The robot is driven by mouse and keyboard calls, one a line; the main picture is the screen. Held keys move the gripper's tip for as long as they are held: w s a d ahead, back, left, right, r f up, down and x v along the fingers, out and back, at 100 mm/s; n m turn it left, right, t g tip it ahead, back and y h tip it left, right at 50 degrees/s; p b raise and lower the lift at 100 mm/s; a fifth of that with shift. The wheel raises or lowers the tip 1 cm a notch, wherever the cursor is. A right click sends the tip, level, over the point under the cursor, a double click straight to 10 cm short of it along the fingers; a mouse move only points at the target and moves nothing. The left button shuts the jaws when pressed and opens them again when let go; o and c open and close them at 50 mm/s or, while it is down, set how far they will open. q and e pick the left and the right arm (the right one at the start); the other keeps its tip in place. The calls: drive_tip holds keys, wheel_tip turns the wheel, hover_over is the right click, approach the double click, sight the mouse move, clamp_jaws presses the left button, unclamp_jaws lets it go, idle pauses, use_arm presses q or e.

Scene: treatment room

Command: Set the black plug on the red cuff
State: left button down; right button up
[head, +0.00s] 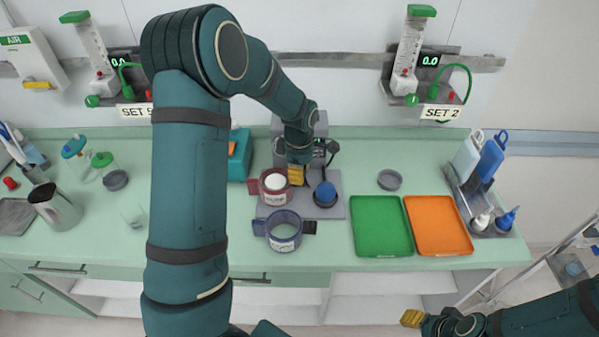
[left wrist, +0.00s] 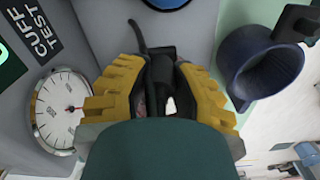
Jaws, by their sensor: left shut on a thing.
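The red cuff (head: 275,197) is a ring with a white label and stands on the grey test stand (head: 337,209). My left gripper (head: 297,177) is just right of and behind the red cuff, over the stand. In the left wrist view its yellow fingers (left wrist: 160,100) are shut on the black plug (left wrist: 163,72), from which a dark lead runs up. Whether the plug touches anything below is hidden by the gripper. The red cuff is not clearly seen in the wrist view. My right gripper (head: 412,318) is low at the right, off the counter; its opening is unclear.
A dark blue cuff (head: 284,243) stands in front of the red one, also in the wrist view (left wrist: 262,68). A blue bulb (head: 325,193) sits right of my left gripper. A round gauge (left wrist: 61,110) is close by. Green (head: 381,228) and orange (head: 438,227) trays lie right.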

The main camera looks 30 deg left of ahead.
use_arm(q)
drive_tip(key=c, duration=0.8)
unclamp_jaws()
drive_tip(key=shift+o, duration=0.2)
drive_tip(key=shift+r+p, duration=2.5)
drive_tip(key=shift+r, duration=1)
